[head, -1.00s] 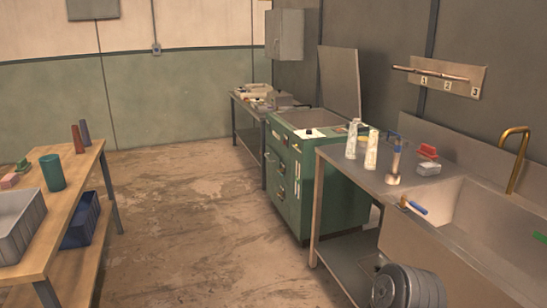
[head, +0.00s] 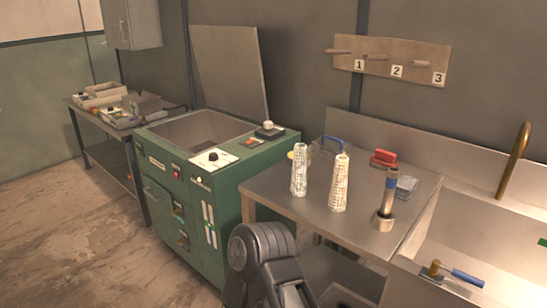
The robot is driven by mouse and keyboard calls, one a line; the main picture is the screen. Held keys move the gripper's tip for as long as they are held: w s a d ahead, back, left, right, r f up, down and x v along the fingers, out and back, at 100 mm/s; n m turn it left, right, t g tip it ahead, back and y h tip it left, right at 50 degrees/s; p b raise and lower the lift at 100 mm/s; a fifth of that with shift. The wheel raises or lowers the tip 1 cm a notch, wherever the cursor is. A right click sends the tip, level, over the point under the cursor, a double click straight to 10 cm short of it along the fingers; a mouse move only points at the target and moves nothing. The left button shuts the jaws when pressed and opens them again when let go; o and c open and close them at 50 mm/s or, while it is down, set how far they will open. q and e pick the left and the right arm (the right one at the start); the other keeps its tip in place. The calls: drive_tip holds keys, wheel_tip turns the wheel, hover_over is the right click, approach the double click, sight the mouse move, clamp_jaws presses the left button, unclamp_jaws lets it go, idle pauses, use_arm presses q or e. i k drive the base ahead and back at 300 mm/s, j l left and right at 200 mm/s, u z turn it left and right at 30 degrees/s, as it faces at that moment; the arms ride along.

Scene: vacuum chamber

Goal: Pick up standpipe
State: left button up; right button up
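The standpipe appears to be the upright metal tube (head: 388,198) with a blue band and a wider round base. It stands on the steel counter (head: 285,208) beside the sink, near the counter's right part. Neither of my grippers is in view. A dark grey rounded link of one of my arms shows at the bottom middle, in front of the counter; its gripper is out of the picture.
Two white lattice-patterned cones (head: 299,170) (head: 339,183) stand left of the tube. Behind it are a red brush-like block (head: 383,158) and a grey-blue packet (head: 405,186). The sink (head: 480,235) with a brass faucet (head: 514,160) is right. A green machine (head: 205,215) stands left.

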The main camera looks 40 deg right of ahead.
sight(392, 177)
drive_tip(key=i, duration=1.45)
drive_tip(key=z, duration=3.6)
